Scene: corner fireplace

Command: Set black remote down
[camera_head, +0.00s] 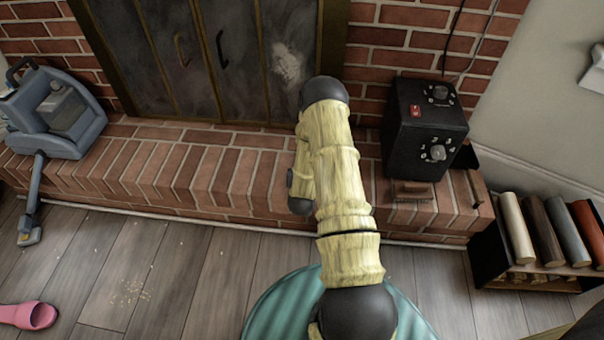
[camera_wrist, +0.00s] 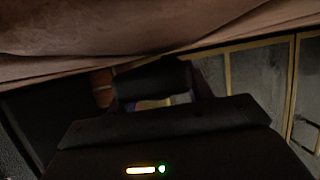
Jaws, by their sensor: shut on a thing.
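In the wrist view my gripper (camera_wrist: 158,94) is shut on the black remote (camera_wrist: 152,80). The remote shows as a short dark shape across the space between the fingers. The picture is dark, so its full outline and tilt are hard to tell. In the head view my arm covers the middle of the scene, and the remote cannot be made out there. I cannot tell whether the remote touches any surface.
The brick hearth ledge (camera_head: 150,170) runs below the fireplace doors (camera_head: 215,60). A black control box (camera_head: 425,125) stands on its right part. A blue-grey vacuum cleaner (camera_head: 60,110) is at left, a log rack (camera_head: 490,260) at right. A pink slipper (camera_head: 30,315) lies on the floor.

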